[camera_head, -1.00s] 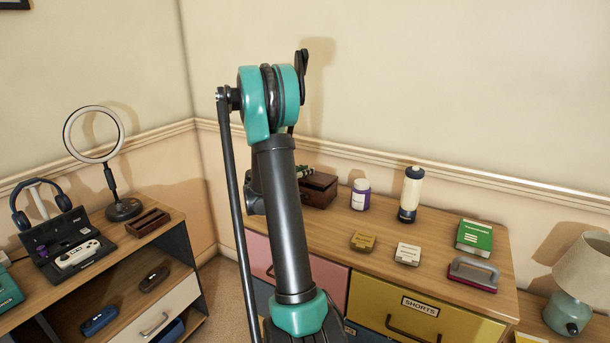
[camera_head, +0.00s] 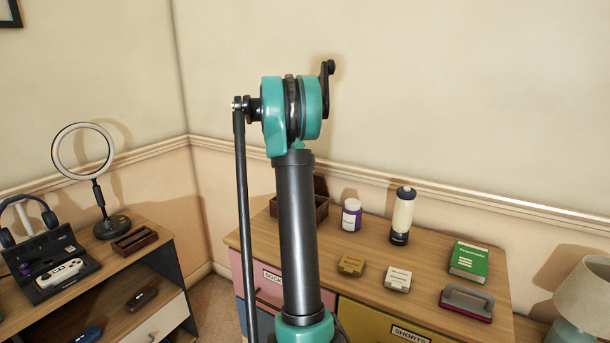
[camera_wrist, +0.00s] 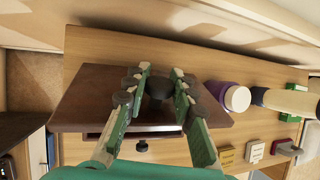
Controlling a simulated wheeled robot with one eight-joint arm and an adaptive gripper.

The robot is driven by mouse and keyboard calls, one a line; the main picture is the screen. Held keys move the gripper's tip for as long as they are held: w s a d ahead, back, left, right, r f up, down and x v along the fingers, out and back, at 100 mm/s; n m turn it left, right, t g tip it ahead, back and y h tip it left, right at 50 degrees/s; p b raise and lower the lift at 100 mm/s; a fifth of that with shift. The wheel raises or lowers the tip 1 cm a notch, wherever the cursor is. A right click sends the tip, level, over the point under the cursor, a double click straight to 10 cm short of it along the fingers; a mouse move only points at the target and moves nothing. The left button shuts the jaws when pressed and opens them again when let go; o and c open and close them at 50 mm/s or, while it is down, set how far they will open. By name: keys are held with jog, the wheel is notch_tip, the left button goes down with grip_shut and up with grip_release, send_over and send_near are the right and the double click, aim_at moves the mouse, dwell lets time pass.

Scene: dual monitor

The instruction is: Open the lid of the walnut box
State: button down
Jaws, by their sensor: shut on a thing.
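The walnut box (camera_head: 318,208) is a dark brown box on the left back of the dresser top, partly hidden behind my arm. Its lid (camera_head: 320,186) shows tilted up at the back of the box. In the wrist view the lid (camera_wrist: 95,100) is a broad brown panel filling the middle. My gripper (camera_wrist: 161,73) has its green fingers over the panel, shut on a dark round knob (camera_wrist: 160,87). In the head view my gripper is hidden behind the arm. The inside of the box cannot be made out.
A purple-and-white jar (camera_head: 351,214) stands close to the right of the box, with a cream bottle (camera_head: 402,215) beyond it. Two small boxes, a green book (camera_head: 469,260) and a grey-handled item (camera_head: 466,302) lie farther right. The wall is close behind the dresser.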

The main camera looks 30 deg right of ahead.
jog(key=w+d+f, duration=0.1)
jog(key=w+d, duration=0.2)
jog(key=d, duration=0.2)
dwell(0.4)
jog(key=shift+d, duration=0.1)
dwell(0.3)
jog(key=c, duration=1.2)
grip_release()
jog(key=v, duration=1.2)
